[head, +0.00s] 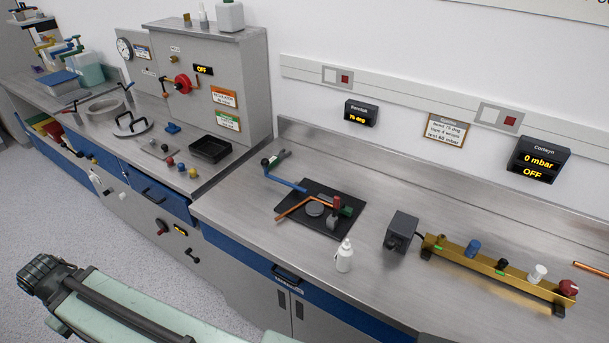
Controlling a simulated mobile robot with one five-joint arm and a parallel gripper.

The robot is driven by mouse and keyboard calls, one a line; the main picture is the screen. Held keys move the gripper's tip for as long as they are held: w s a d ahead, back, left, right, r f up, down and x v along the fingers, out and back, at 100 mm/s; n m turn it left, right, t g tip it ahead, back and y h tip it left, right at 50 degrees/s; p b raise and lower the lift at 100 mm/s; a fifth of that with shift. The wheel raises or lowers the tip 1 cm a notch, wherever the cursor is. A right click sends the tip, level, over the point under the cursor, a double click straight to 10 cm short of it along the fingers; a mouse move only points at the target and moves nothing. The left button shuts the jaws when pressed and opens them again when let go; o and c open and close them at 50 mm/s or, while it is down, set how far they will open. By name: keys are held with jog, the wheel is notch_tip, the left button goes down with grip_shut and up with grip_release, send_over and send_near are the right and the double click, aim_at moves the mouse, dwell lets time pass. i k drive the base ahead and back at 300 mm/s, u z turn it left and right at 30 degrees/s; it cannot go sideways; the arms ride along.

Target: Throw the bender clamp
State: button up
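The bender is a black base plate (296,225) on the steel bench, right of the picture's middle. A blue lever (288,183) reaches from it toward the back left. A bent copper tube (292,208) lies across the plate beside a round grey former (315,209). At the former's right stands a small upright part with a dark red top (336,202), which looks like the clamp handle. A green piece is next to it. Whether the clamp is closed on the tube is too small to tell. My arm shows at the lower left, away from the bender; my gripper is not in view.
A white dropper bottle (344,256) stands just in front of the bender. A grey box (402,231) and a brass manifold (490,270) with several knobs stand to its right. A grey cabinet (213,85) and black tray (210,149) are left.

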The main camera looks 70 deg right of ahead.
aim_at(337, 207)
jog(key=z, duration=1.55)
